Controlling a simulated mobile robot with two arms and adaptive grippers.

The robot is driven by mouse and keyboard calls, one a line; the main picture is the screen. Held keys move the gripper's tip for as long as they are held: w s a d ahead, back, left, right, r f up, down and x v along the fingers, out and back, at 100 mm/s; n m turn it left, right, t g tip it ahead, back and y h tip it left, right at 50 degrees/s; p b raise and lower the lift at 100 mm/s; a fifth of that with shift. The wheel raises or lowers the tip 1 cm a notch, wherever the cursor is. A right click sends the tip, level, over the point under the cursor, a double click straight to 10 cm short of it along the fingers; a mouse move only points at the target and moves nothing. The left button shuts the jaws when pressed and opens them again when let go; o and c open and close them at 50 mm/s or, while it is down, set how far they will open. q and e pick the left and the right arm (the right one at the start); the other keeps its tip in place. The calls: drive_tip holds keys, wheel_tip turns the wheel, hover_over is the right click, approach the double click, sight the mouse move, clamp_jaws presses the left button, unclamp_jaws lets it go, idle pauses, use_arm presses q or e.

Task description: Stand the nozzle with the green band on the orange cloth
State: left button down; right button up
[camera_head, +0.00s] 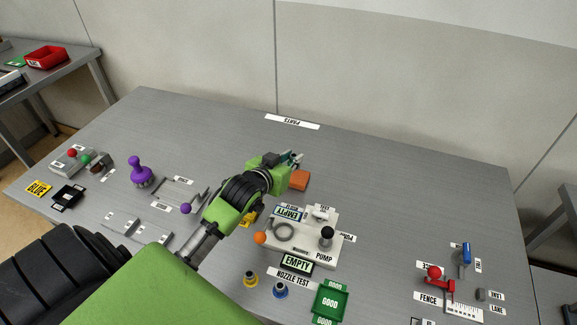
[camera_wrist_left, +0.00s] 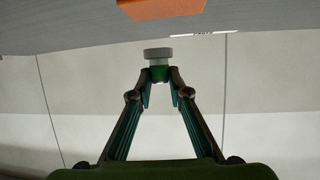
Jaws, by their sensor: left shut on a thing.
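My left gripper (camera_head: 294,158) is shut on a small nozzle (camera_wrist_left: 158,56) over the back middle of the table. In the left wrist view the nozzle shows a light grey round end and a green band (camera_wrist_left: 158,73) between the fingertips (camera_wrist_left: 159,82). Its other end is hidden by the fingers. The orange cloth (camera_head: 300,180) lies on the table just beside and below the gripper in the head view. Part of it also shows at the top edge of the left wrist view (camera_wrist_left: 162,8). The nozzle appears apart from the cloth. My right gripper is not in view.
A white pump station (camera_head: 300,250) with a black knob stands right of my arm. Yellow (camera_head: 250,279) and blue (camera_head: 280,289) nozzles stand near a green tray (camera_head: 331,301). A purple-handled tool (camera_head: 140,171) stands at the left. The table behind the cloth is mostly clear.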

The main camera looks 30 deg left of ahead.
use_arm(q)
drive_tip(key=shift+w+a+f, duration=0.3)
drive_tip(key=shift+a+f, duration=0.2)
drive_tip(key=shift+f, duration=0.1)
drive_tip(key=f, duration=0.3)
drive_tip(key=shift+w+a+p, duration=0.15)
drive_tip(key=shift+a+p, duration=0.15)
drive_tip(key=shift+p, duration=0.05)
drive_tip(key=shift+f, duration=0.4)
drive_tip(key=c, duration=1.9)
unclamp_jaws()
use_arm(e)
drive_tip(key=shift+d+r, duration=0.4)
use_arm(q)
drive_tip(key=v, duration=1.2)
drive_tip(key=shift+b, duration=0.4)
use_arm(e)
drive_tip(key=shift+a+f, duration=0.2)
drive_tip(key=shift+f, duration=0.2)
